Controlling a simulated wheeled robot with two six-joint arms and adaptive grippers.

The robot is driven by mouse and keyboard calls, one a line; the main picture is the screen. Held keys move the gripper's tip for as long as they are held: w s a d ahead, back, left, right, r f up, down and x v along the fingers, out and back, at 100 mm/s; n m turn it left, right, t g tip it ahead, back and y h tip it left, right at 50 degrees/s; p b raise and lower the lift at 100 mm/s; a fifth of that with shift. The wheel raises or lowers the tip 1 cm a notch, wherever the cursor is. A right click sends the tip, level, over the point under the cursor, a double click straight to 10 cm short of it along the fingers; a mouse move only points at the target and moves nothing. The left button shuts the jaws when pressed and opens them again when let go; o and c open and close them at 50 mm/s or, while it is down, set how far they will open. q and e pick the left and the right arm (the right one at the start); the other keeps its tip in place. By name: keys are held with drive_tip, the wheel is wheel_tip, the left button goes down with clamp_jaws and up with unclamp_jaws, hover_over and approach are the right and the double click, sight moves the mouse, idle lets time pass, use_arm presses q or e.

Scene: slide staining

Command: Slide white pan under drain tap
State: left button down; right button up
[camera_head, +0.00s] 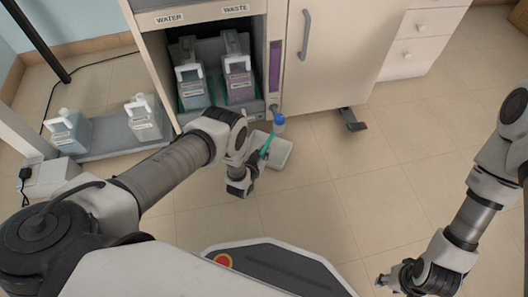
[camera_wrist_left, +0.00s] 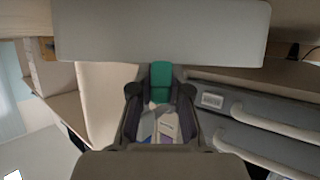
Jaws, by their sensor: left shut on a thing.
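The white pan (camera_head: 281,152) lies on the floor in front of the cabinet, below its right-hand post. It fills the top of the left wrist view (camera_wrist_left: 165,32). Its teal handle (camera_head: 267,144) points toward my left gripper (camera_head: 250,170), which is shut on it. In the wrist view the teal handle (camera_wrist_left: 160,80) lies between the two fingers. A blue-capped fitting (camera_head: 279,120), apparently the drain tap, is just behind the pan's far edge; its outlet is not clear. My right gripper (camera_head: 388,281) is empty, low at the right; its jaws are too small to judge.
The open cabinet bay holds a jug under WATER (camera_head: 192,92) and one under WASTE (camera_head: 238,80). Two more jugs (camera_head: 146,122) stand on a grey tray at the left. The floor (camera_head: 330,200) in front is clear.

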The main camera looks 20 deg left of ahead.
use_arm(q)
drive_tip(key=c, duration=1.1)
unclamp_jaws()
drive_tip(key=shift+o, duration=0.2)
drive_tip(key=v, duration=1.2)
